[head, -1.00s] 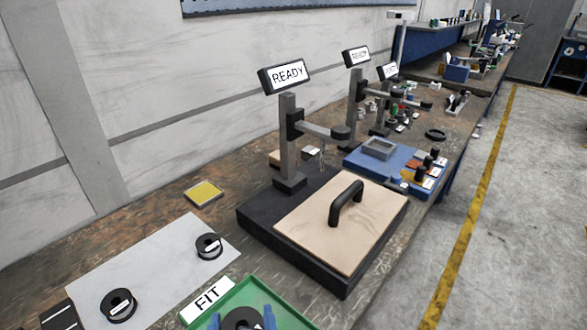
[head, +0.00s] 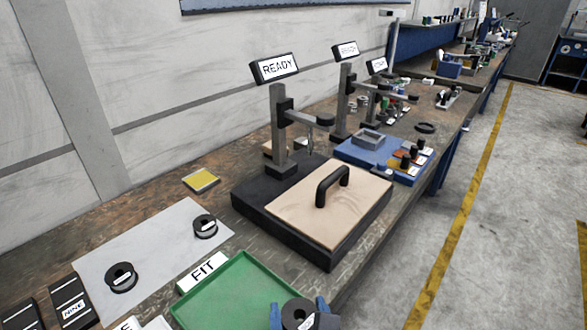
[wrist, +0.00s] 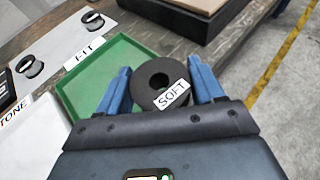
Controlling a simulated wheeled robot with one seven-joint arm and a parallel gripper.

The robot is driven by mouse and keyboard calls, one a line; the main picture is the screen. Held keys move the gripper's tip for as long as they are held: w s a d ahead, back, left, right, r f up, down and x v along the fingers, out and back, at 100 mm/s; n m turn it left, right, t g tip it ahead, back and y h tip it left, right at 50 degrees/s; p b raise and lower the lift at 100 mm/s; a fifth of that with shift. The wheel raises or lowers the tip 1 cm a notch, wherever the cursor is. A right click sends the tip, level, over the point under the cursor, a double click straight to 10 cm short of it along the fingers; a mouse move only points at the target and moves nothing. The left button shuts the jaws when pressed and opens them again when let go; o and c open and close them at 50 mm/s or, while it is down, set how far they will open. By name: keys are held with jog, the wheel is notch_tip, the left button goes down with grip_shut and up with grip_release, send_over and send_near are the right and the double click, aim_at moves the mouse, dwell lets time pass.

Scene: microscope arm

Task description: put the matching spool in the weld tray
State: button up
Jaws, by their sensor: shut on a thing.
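My gripper (head: 299,306) has blue fingers closed on the two sides of a dark grey spool (head: 291,309). In the wrist view the spool (wrist: 143,82) has a white label reading SOFT, and my gripper (wrist: 160,70) holds it at the right edge of a green tray (wrist: 75,90). I cannot tell how high it is above the bench. The green tray (head: 235,287) looks empty, and a FIT label (head: 202,271) stands at its far left edge. Two other black spools, a nearer one (head: 121,278) and a farther one (head: 205,227), lie on a pale mat (head: 160,246).
A black-based stand (head: 280,140) with a READY sign rises beyond the tray, with a wooden board (head: 300,215) and black handle. A small yellow-topped tray (head: 202,180) lies behind the mat. Label blocks, one reading NINE (head: 73,308), sit at lower left. Floor opens to the right.

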jog(key=shift+m+h, duration=0.8)
jog(key=shift+h, duration=0.1)
jog(key=w+d+f, duration=0.3)
jog(key=d, duration=0.3)
jog(key=w+d+f, duration=0.2)
jog(key=d+f, duration=0.1)
jog(key=d, duration=0.4)
jog(key=w+d+f, duration=0.3)
jog(key=d, duration=0.4)
jog(key=shift+w+f, duration=0.3)
jog(key=shift+s+d+f, duration=0.1)
jog(key=shift+d+f, duration=0.05)
jog(key=shift+f, duration=0.1)
jog(key=shift+d+r, duration=0.1)
jog(key=shift+d, duration=0.05)
